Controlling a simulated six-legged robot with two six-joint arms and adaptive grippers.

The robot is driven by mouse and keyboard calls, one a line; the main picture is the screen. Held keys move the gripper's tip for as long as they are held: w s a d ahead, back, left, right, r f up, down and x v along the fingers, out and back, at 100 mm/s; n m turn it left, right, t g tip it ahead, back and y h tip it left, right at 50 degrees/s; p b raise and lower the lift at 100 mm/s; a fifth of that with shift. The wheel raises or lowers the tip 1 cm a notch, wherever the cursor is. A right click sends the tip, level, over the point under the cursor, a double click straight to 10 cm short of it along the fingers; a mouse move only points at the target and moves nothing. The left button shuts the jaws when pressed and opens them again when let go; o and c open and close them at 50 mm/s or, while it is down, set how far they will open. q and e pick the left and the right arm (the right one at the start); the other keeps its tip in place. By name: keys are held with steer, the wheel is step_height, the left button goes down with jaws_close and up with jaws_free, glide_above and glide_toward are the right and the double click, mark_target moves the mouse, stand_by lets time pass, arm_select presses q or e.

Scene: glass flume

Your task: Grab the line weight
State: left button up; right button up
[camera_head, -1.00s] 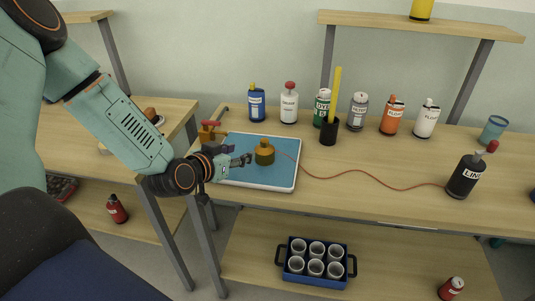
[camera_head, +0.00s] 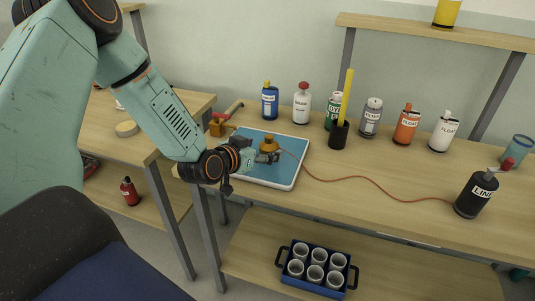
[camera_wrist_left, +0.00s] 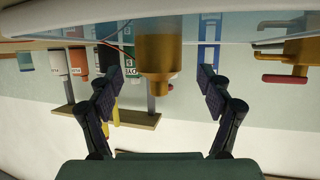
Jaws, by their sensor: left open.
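The line weight, a small brass-coloured weight with a narrower neck (camera_head: 268,142), stands on a blue tray with a white rim (camera_head: 285,172). A thin red line (camera_head: 345,178) runs from it to a black bottle labelled LINE (camera_head: 475,195). My left gripper (camera_head: 266,157) is low over the tray, at the near side of the weight, and hides its lower part. In the left wrist view, which is upside down, the line weight (camera_wrist_left: 157,48) is in the gap between the two spread fingers (camera_wrist_left: 160,85), with space on both sides. My right gripper is out of view.
Several bottles, including a blue one (camera_head: 270,102), and a black cup (camera_head: 339,135) with a yellow stick stand behind the tray. A brass valve (camera_head: 217,126) with a red handle is at the tray's back left. A blue crate of white cups (camera_head: 318,270) sits on the lower shelf.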

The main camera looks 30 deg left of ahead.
mark_target(269, 147)
arm_select(q)
steer(key=w, duration=0.2)
steer(key=w+d+f+b, duration=0.1)
steer(key=shift+w, duration=0.15)
steer(key=shift+w+a+f, duration=0.3)
steer(key=shift+a, duration=0.25)
steer(key=shift+s+r, duration=0.15)
steer(key=shift+d+r, duration=0.15)
steer(key=shift+d, duration=0.2)
steer(key=c, duration=0.3)
steer(key=shift+a+f, duration=0.25)
steer(key=shift+a, duration=0.05)
steer(key=c, duration=0.5)
steer(key=shift+d+r, duration=0.15)
steer(key=shift+d, duration=0.1)
steer(key=c, duration=0.6)
steer(key=shift+a, duration=0.2)
steer(key=shift+c, duration=0.7)
